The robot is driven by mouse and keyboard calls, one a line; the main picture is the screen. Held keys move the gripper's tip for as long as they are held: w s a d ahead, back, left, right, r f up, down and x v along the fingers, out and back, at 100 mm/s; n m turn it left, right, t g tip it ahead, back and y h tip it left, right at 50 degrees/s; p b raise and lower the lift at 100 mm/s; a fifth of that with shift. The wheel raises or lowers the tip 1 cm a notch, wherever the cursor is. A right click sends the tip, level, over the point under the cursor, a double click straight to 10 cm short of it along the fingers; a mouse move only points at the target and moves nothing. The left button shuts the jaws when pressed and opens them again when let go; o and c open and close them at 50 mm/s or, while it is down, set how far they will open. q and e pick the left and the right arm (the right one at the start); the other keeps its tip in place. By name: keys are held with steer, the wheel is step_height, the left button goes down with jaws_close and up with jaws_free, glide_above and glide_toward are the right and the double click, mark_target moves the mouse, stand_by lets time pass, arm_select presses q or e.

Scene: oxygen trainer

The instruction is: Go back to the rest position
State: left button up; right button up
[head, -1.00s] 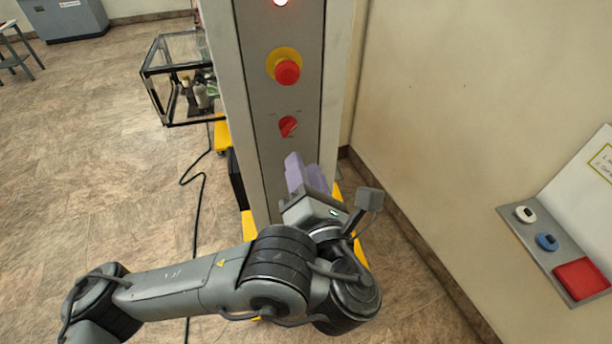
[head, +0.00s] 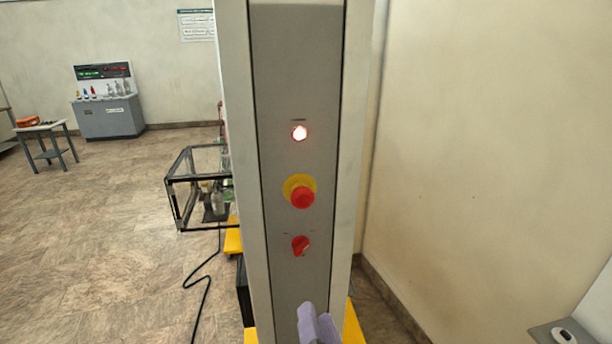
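Only the pale purple fingertips of my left gripper (head: 318,325) show, at the bottom edge of the head view. They stand in front of the lower part of the grey control column (head: 292,75). The fingers look close together, but their far parts are cut off, so I cannot tell whether they are open or shut. I see nothing held between them. On the column above are a red rotary knob (head: 300,245), a red push button on a yellow collar (head: 301,194) and a lit lamp (head: 299,132). My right gripper is not in view.
A glass-walled, black-framed case (head: 199,187) stands behind the column at left. A black cable (head: 206,285) lies on the floor. A small table (head: 46,142) and a grey console (head: 110,118) are at the back left. A wall (head: 480,130) closes the right side.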

arm_select(q)
steer(key=s+a+f+n+g, duration=0.1)
steer(key=s+f+g, duration=0.25)
steer(key=f, duration=0.65)
steer(key=s+a+f+n+g, duration=0.1)
steer(key=s+f+g, duration=0.25)
steer(key=f, duration=0.55)
steer(key=s+a+f+n+g+h, duration=0.1)
steer(key=s+a+f+n+g, duration=0.35)
steer(key=s+f+n, duration=0.35)
steer(key=s+a+f+n+g+h, duration=0.1)
steer(key=s+a+f+n+g, duration=0.3)
steer(key=s+a+f+n, duration=0.55)
steer(key=s+a+n, duration=0.15)
steer(key=n, duration=0.45)
steer(key=w+a+r+n+t, duration=0.1)
steer(key=w+a+r+n, duration=0.15)
steer(key=n, duration=0.55)
steer(key=w+a+r+n+t, duration=0.1)
steer(key=a+n, duration=0.3)
steer(key=n, duration=0.4)
step_height(320, 180, up, 17)
steer(key=p, duration=1.6)
steer(key=shift+w+f+h, duration=0.15)
steer(key=shift+f+h, duration=0.05)
steer(key=shift+h, duration=0.2)
